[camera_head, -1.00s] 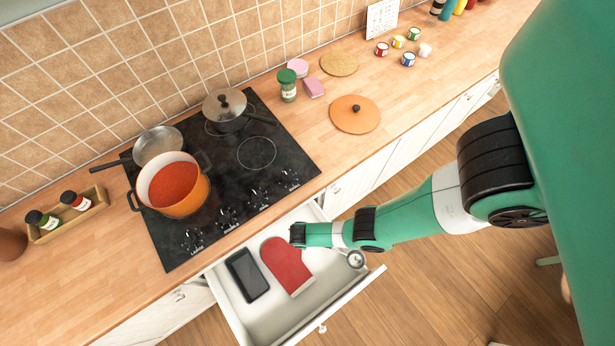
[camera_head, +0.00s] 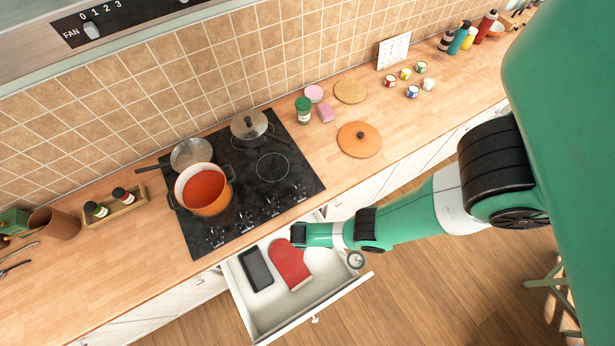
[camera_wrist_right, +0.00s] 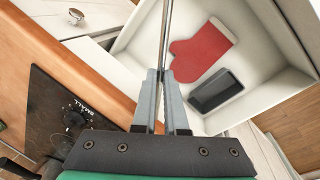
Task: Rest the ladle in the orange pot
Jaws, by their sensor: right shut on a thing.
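The orange pot (camera_head: 208,201), full of red soup, stands on the front left of the black hob (camera_head: 262,203) in the head view. The ladle's round metal bowl (camera_head: 356,260) shows below my right forearm, over the right part of the open drawer (camera_head: 262,322). In the right wrist view, my right gripper (camera_wrist_right: 160,78) is shut on the ladle's thin metal handle (camera_wrist_right: 166,30), which runs up out of the picture. In the head view the fingers are hidden by my wrist. My left gripper is in neither view.
The drawer holds a red oven mitt (camera_head: 290,266) and a black phone-like slab (camera_head: 256,269). A pan (camera_head: 192,153) sits behind the pot, and a lidded pot (camera_head: 249,127) at the hob's back. An orange lid (camera_head: 359,139) lies on the counter. The hob's front right is clear.

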